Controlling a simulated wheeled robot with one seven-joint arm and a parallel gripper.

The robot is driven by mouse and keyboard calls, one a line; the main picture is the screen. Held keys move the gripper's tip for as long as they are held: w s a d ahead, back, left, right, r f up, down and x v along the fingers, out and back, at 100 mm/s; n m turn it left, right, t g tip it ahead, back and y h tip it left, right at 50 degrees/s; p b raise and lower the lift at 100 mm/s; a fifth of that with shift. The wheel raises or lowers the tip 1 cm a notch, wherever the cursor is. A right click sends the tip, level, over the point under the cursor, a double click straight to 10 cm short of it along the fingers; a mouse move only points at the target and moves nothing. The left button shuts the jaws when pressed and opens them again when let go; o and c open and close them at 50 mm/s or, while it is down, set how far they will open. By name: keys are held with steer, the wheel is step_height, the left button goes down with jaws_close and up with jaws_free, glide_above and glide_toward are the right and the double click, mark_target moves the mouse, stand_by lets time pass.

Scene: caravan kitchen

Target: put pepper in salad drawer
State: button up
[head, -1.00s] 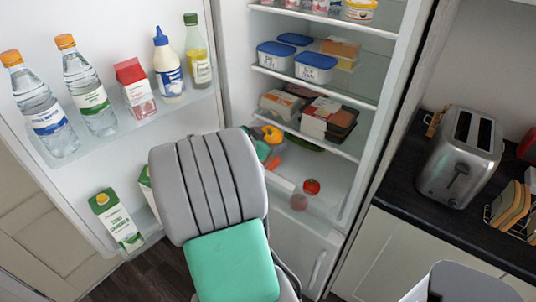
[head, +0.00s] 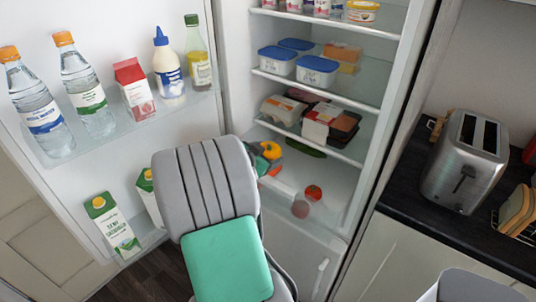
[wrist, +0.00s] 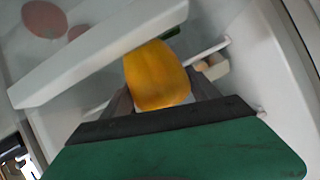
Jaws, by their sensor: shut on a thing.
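The yellow-orange pepper (head: 271,150) is between the jaws of my gripper (head: 266,156), inside the lower part of the open fridge. In the wrist view the pepper (wrist: 157,75) fills the gap between the two dark fingers, so my gripper (wrist: 160,88) is shut on it. The salad drawer is at the fridge bottom, below the lowest shelf; a white rim (wrist: 100,52), likely its front, crosses the wrist view beside the pepper. A tomato (head: 313,192) and a dark green cucumber (head: 305,148) show there. My arm hides the drawer's left part.
Shelves above hold an egg box (head: 281,110), meat packs (head: 331,125) and blue-lidded tubs (head: 317,70). The open fridge door with bottles (head: 87,85) and cartons (head: 110,225) stands left. A counter with a toaster (head: 466,160) is right. The area around the tomato looks fairly clear.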

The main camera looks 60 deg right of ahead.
steer(key=shift+f, duration=0.1)
steer(key=o, duration=1.4)
